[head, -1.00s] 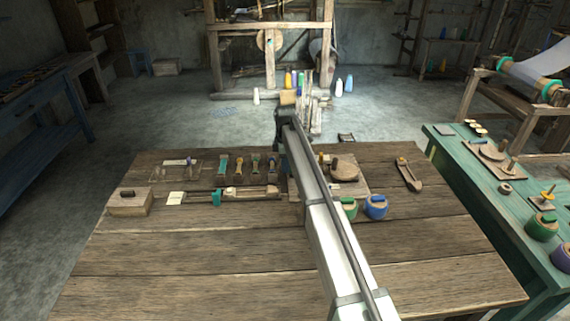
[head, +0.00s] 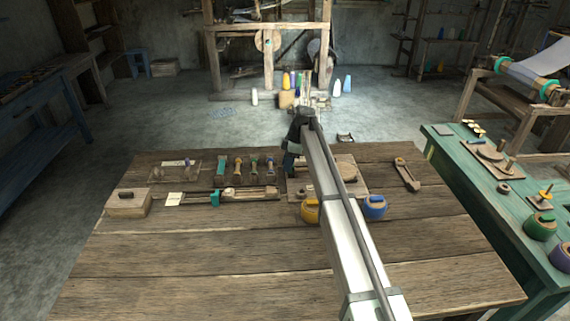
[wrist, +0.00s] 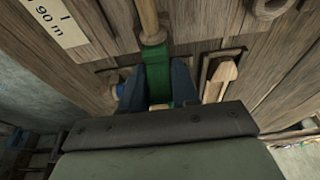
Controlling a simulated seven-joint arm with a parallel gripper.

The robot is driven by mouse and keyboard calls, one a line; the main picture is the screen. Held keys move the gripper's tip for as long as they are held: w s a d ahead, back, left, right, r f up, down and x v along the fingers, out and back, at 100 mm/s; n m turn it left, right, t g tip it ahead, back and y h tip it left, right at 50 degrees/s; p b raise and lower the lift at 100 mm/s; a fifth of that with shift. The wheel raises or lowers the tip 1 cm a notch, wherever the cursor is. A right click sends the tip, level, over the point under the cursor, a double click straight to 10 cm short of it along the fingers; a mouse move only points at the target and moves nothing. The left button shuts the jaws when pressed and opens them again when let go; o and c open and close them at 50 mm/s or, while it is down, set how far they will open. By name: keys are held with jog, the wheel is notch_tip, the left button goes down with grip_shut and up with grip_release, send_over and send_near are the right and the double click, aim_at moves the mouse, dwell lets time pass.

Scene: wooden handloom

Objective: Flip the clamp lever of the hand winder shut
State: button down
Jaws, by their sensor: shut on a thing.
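In the wrist view my gripper (wrist: 157,68) has its two dark blue fingers on either side of a green piece (wrist: 156,55), shut on it. The piece looks like the clamp lever; a wooden rod (wrist: 148,18) meets its far end. In the head view my gripper (head: 289,163) is low at the left edge of a wooden board with a round disc (head: 347,172), which looks like the hand winder. My arm covers part of this board, and the lever cannot be made out there. How far the lever is turned is not clear.
Left of my gripper stand several small coloured-topped pegs (head: 240,168), a bar with a teal clamp (head: 215,198) and a lidded box (head: 128,203). The near tabletop (head: 200,270) is clear.

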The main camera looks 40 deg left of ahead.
jog(key=shift+w+d+r+g+y, duration=0.15)
jog(key=shift+w+d+g+y, duration=0.3)
jog(key=shift+g+y, duration=0.35)
jog(key=c, duration=0.9)
grip_release()
jog(key=v, duration=1.3)
jog(key=shift+w+d+r, duration=0.25)
jog(key=shift+w, duration=0.05)
